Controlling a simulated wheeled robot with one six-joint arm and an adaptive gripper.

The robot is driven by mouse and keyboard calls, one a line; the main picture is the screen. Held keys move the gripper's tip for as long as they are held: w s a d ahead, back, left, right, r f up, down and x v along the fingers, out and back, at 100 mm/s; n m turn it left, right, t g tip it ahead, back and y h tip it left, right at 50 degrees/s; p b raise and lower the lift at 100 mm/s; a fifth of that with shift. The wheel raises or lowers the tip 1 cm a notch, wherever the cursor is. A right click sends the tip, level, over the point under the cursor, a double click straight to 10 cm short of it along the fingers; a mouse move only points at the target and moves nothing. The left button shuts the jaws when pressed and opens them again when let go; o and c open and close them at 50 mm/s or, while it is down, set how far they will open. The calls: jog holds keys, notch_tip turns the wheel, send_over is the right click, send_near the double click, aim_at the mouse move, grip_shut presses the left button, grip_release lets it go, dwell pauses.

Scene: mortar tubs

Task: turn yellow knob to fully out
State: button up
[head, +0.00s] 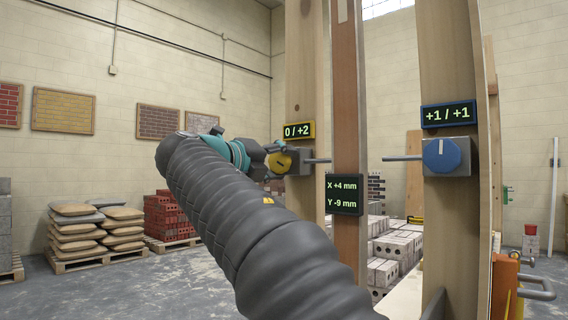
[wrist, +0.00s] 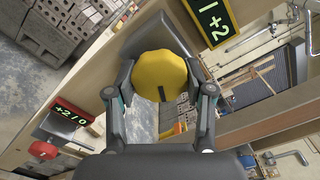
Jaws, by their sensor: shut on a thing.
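The yellow knob (head: 281,163) is a round dial with a dark slot, on a grey block on the left wooden post. The yellow-framed display (head: 299,131) above it reads 0 / +2. My gripper (head: 266,160) is at the knob from the left, partly hidden by my arm. In the wrist view the yellow knob (wrist: 159,72) sits between the two fingers of my gripper (wrist: 157,88), which are shut on its sides. The knob's dark mark points toward the bottom of that view. The yellow-framed display (wrist: 211,19) shows there partly cut off.
A blue knob (head: 441,155) on the right post has a display (head: 448,115) reading +1 / +1. The middle board (head: 347,95) carries a display (head: 344,195) reading X +4 mm, Y -9 mm. A red knob (wrist: 42,150) shows in the wrist view. Bricks (head: 172,218) and sacks (head: 98,232) stand behind.

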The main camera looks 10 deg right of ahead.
jog(key=shift+a+f, duration=0.1)
jog(key=shift+a, duration=0.05)
jog(key=o, duration=1.2)
jog(key=shift+a, duration=0.2)
jog(key=shift+d, duration=0.2)
jog(key=v, duration=1.2)
jog(key=shift+c, duration=0.2)
